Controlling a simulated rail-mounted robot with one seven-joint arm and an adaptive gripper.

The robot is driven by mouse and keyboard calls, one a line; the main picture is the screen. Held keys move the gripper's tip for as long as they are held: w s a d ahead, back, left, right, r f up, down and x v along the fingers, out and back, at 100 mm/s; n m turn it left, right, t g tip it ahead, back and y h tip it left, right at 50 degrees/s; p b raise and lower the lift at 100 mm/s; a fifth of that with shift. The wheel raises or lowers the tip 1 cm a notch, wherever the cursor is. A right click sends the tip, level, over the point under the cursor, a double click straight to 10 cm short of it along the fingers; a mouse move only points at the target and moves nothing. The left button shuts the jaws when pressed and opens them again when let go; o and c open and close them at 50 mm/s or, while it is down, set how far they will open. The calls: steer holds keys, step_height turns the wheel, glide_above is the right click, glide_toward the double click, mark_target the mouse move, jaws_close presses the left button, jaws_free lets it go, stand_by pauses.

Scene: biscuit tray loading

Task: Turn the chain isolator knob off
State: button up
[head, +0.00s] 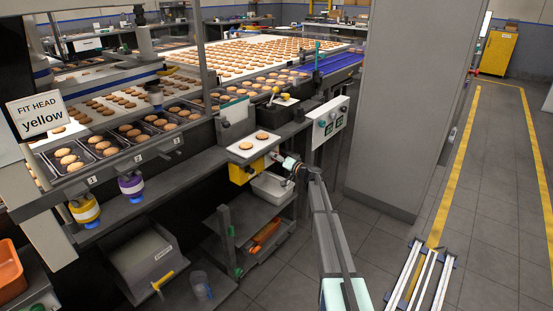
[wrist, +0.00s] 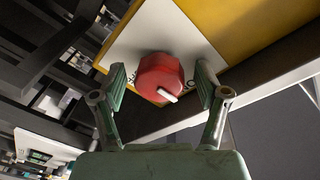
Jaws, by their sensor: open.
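The chain isolator knob (wrist: 158,76) is red with a white pointer bar and sits on a pale plate (wrist: 186,30) on a yellow box. In the wrist view the pointer slants toward the lower right. My gripper (wrist: 162,82) is open, with one green-padded finger on each side of the knob; I cannot tell whether either touches it. Lettering on the plate is partly hidden by the fingers. In the head view my gripper (head: 291,166) is beside the yellow box (head: 240,172) under the bench edge, and the knob itself is not clearly visible.
A white board with two biscuits (head: 253,144) lies above the yellow box. A grey bin (head: 272,187) stands just below my gripper. A control panel (head: 330,122) is to the right, near a large grey cabinet (head: 400,100).

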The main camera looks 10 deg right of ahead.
steer(key=c, duration=1.2)
steer(key=shift+o, duration=0.2)
steer(key=shift+m, duration=0.4)
steer(key=m+b, duration=0.1)
steer(key=m, duration=0.2)
steer(key=shift+r+m, duration=0.1)
steer(key=shift+m, duration=0.2)
steer(key=m+p, duration=0.1)
steer(key=m, duration=0.3)
steer(key=shift+r+g, duration=0.1)
steer(key=shift+g, duration=0.3)
steer(key=m+p, duration=0.2)
steer(key=m, duration=0.2)
steer(key=shift+w+r+g, duration=0.1)
steer(key=shift+r+g, duration=0.05)
steer(key=shift+g, duration=0.15)
steer(key=m+p, duration=0.2)
steer(key=m, duration=0.2)
steer(key=shift+g+y, duration=0.3)
steer(key=shift+y, duration=0.1)
steer(key=shift+m, duration=0.3)
